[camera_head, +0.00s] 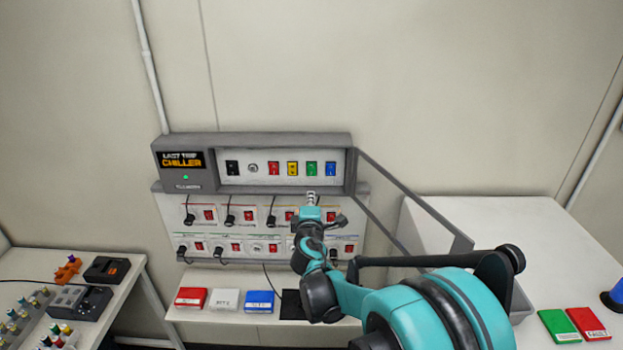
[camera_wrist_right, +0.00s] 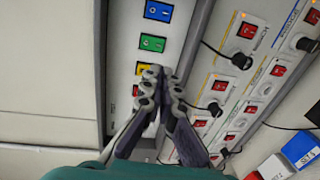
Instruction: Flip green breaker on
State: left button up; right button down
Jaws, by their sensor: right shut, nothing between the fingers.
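The green breaker (camera_head: 312,169) sits in the row of coloured switches on the chiller panel (camera_head: 232,180), between the yellow breaker (camera_head: 292,168) and the blue breaker (camera_head: 331,169). In the right wrist view the green breaker (camera_wrist_right: 152,43) is unobstructed. My right gripper (camera_head: 311,197) is shut and empty, just below the green breaker in the head view. In the wrist view its fingertips (camera_wrist_right: 162,77) appear beside the yellow breaker (camera_wrist_right: 143,68), apart from the green one. My left gripper is not in view.
Below the panel, a board (camera_head: 172,210) carries several red switches with black plugs and cables. Red (camera_head: 190,298), white and blue boxes lie on the shelf beneath. The chiller's open lid (camera_head: 412,195) slants down at the right. Side tables stand left and right.

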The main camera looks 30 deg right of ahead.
aim_at(312, 175)
jog(key=p+x, duration=0.1)
jog(key=x, duration=1.2)
jog(key=shift+w+d+p, duration=0.1)
jog(key=shift+w+p, duration=0.05)
jog(key=shift+p, duration=0.2)
jog(key=shift+w+d+f+b, duration=0.15)
jog(key=shift+w+f+b, duration=0.1)
jog(key=shift+b, duration=0.3)
jog(key=shift+r, duration=0.1)
